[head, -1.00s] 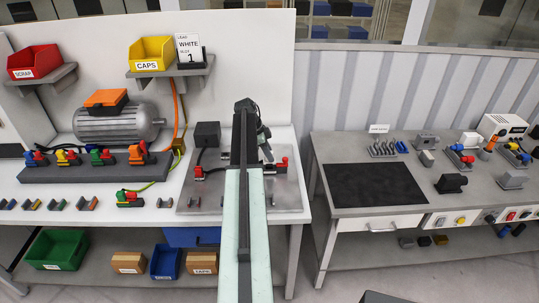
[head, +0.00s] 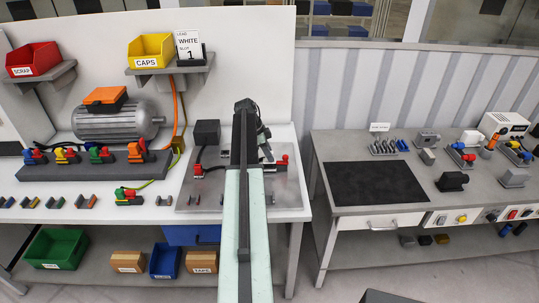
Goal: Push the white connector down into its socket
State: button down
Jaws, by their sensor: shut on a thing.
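My gripper (head: 264,143) is over the grey metal plate (head: 213,203) on the left bench, mostly behind my own arm. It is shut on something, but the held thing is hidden. I cannot make out the white connector or its socket. Red-ended parts sit on the plate to the left (head: 198,170) and right (head: 282,161) of my arm. A card (head: 188,45) on the upper shelf reads "LEAD WHITE SLOT 1".
A black box (head: 207,132) stands at the plate's back left. A grey rail (head: 90,170) with several coloured connectors lies further left, below a motor (head: 108,124). A second bench with a black mat (head: 377,184) stands right, across a gap.

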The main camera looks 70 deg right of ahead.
jog(key=shift+f+b, duration=0.9)
jog(key=shift+f, duration=0.2)
jog(key=c, duration=1.1)
grip_release()
jog(key=p+v, duration=0.7)
jog(key=shift+r, duration=0.25)
notch_tip(320, 180, up, 5)
jog(key=p, duration=0.5)
jog(key=shift+w, duration=0.1)
